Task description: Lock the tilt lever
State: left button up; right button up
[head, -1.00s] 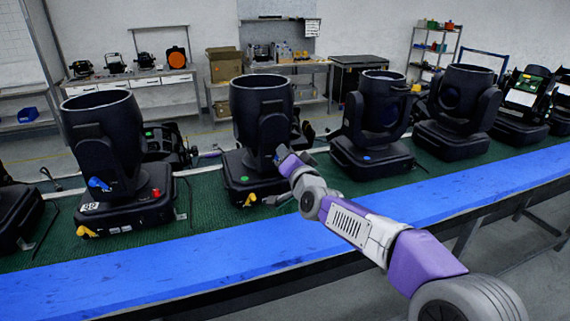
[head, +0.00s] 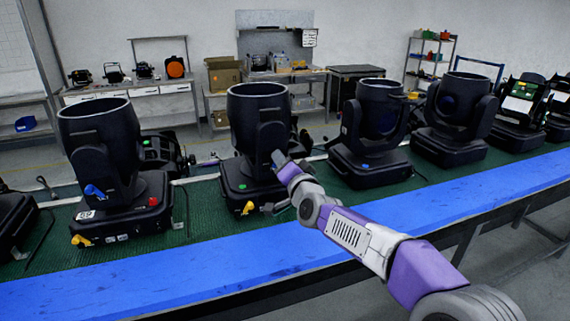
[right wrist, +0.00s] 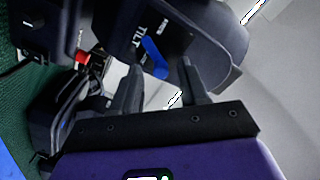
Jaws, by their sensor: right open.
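The blue tilt lever (right wrist: 154,58) shows in the right wrist view on the dark head or yoke of a moving-head light, next to a printed TILT label. My right gripper (right wrist: 160,72) is open, with its two fingers on either side of the lever's near end; I cannot tell whether they touch it. In the head view my right gripper (head: 278,158) is at the yoke of the second light (head: 259,110), and that light's lever is hidden. My left gripper is not in view.
A light with a blue lever (head: 95,191) and a red knob stands to the left on the green mat (head: 190,215). More lights (head: 368,130) stand to the right. The blue front strip (head: 180,270) of the bench is clear. A red part (right wrist: 82,58) shows in the wrist view.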

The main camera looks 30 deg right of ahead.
jog(key=shift+s, duration=0.15)
jog(key=p+v, duration=0.1)
jog(key=v, duration=0.6)
jog(key=shift+s+p, duration=0.2)
jog(key=shift+p, duration=0.1)
jog(key=shift+a, duration=0.1)
